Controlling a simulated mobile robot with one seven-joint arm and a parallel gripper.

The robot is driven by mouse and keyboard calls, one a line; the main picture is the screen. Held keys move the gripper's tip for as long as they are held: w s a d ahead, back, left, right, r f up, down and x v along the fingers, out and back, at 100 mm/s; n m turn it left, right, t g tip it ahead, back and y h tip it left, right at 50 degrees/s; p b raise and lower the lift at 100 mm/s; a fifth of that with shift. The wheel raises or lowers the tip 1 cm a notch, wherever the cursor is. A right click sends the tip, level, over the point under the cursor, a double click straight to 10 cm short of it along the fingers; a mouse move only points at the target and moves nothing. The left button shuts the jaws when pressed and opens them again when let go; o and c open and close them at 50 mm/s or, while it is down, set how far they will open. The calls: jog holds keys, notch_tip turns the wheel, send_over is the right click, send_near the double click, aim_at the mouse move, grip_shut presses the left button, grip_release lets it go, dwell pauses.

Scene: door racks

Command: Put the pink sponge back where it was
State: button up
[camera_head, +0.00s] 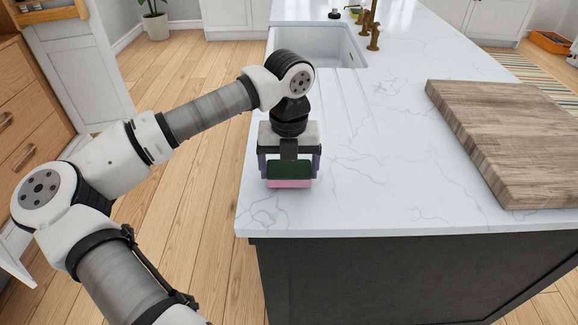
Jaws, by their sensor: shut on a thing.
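The pink sponge (289,183) has a dark green upper layer and a pink lower layer. My gripper (289,168) points down and is shut on the sponge, with one finger at its left end and one at its right end. The sponge is at the near left part of the white marble countertop (370,180), close to the left edge. I cannot tell whether its underside touches the countertop or is slightly above it.
A thick wooden cutting board (510,135) lies on the right of the countertop. A white sink (318,45) is at the far left, with brass taps (373,32) beside it. Small items (352,12) stand behind the sink. The countertop's middle is clear.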

jog(key=shift+f, duration=0.4)
jog(key=shift+f, duration=0.2)
jog(key=o, duration=0.8)
jog(key=shift+r, duration=0.1)
